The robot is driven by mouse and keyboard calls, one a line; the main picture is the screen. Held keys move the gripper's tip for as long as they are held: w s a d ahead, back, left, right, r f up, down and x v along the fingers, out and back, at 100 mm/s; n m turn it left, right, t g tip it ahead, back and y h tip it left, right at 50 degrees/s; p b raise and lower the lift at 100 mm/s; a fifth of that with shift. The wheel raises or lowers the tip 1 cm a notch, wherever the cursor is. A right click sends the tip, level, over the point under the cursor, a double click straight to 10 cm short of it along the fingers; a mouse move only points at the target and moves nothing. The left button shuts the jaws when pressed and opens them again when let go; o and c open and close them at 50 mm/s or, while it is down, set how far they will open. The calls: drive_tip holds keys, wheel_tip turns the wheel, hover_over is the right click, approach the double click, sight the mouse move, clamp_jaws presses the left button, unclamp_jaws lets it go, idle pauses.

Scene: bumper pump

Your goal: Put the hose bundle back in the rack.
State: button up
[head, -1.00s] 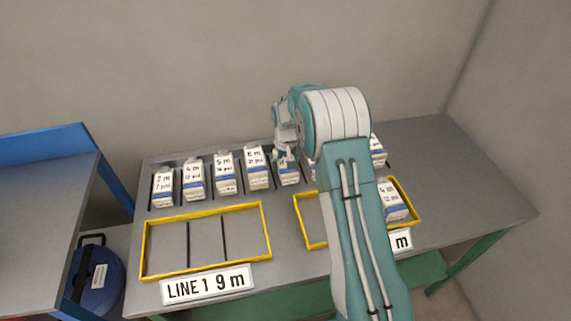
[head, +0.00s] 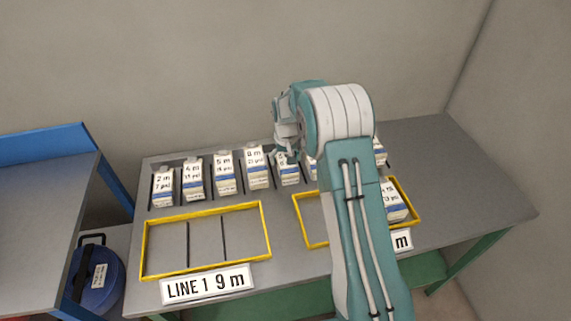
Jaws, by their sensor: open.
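Several white hose bundles with blue bands and labels in metres stand in a row in the rack (head: 205,207) at the back of the table. One bundle (head: 288,172) in this row is right below my gripper (head: 288,156), which is open. I cannot tell whether the fingers touch or surround its top. Another bundle (head: 395,207) lies in the right yellow frame (head: 312,245), partly behind my arm. My arm also hides part of the row and the middle of that frame.
The left yellow frame (head: 143,250) is empty, with dark dividers and a sign "LINE 1 9 m" (head: 207,284) in front. A second sign (head: 402,240) is mostly hidden by my arm. The table's right end is clear. A blue reel (head: 97,285) stands at the lower left.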

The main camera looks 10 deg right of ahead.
wheel_tip(320, 180, up, 10)
drive_tip(key=shift+f, duration=0.25)
drive_tip(key=s+r+t, duration=0.3)
drive_tip(key=s+r, duration=1.3)
drive_tip(key=s+t, duration=0.2)
drive_tip(key=s, duration=1.8)
drive_tip(key=shift+r+t, duration=0.3)
drive_tip(key=shift+r, duration=0.05)
